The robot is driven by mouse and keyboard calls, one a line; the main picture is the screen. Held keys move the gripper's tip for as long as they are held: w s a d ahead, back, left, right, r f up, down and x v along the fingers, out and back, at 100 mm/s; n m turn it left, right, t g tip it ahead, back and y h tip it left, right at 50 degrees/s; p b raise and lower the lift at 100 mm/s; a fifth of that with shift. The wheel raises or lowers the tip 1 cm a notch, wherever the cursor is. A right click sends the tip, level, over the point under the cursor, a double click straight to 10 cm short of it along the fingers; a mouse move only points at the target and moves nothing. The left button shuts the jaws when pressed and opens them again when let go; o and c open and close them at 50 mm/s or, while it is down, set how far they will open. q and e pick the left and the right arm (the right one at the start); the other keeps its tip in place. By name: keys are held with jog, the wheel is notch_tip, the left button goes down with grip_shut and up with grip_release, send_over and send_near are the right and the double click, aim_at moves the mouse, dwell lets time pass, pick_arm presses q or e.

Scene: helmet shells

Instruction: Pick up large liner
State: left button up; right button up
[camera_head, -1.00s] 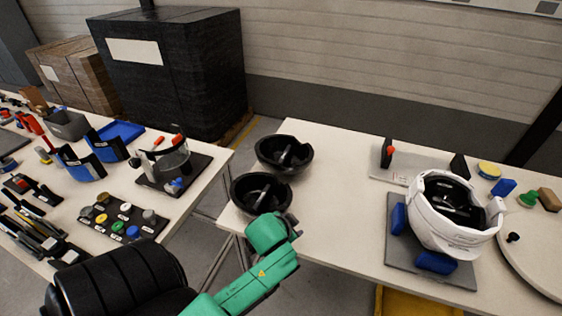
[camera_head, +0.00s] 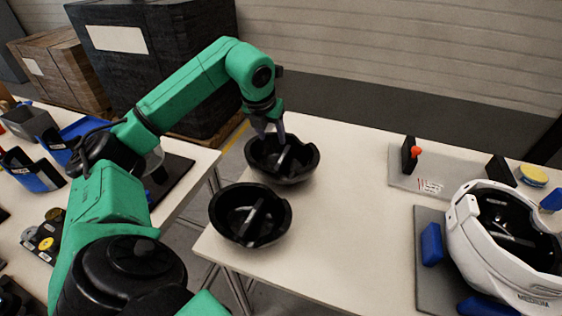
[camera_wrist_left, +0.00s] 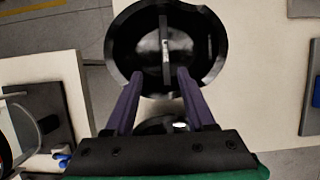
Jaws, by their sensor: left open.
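Two black bowl-shaped liners stand at the left end of the right-hand table: a far liner (camera_head: 290,172) and a near liner (camera_head: 232,222). Each has a bar across its inside. I cannot read which one is the large liner. My left gripper (camera_head: 270,130) is open and empty, its purple fingers pointing down over the far liner's back-left rim. In the left wrist view, the far liner (camera_wrist_left: 200,45) lies ahead of the open fingers (camera_wrist_left: 160,76), whose tips overlap its lower rim. Contact cannot be told. Another black part shows between the finger bases, mostly hidden. My right gripper is out of view.
A white helmet (camera_head: 485,245) sits on a grey plate with blue blocks at the right. A grey fixture plate (camera_head: 440,180) lies behind it. The table between liners and helmet is clear. A parts table (camera_head: 200,165) stands left, across a floor gap.

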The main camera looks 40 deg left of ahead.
pick_arm(q)
jog(key=p, duration=0.2)
send_near(281, 159)
jog(key=f, duration=0.3)
jog(key=shift+w, duration=0.25)
jog(key=p+x, duration=0.1)
jog(key=x, duration=0.5)
jog(key=shift+w+a+r, duration=0.15)
jog(key=shift+w+f, duration=0.1)
jog(key=shift+f, duration=0.35)
grip_shut()
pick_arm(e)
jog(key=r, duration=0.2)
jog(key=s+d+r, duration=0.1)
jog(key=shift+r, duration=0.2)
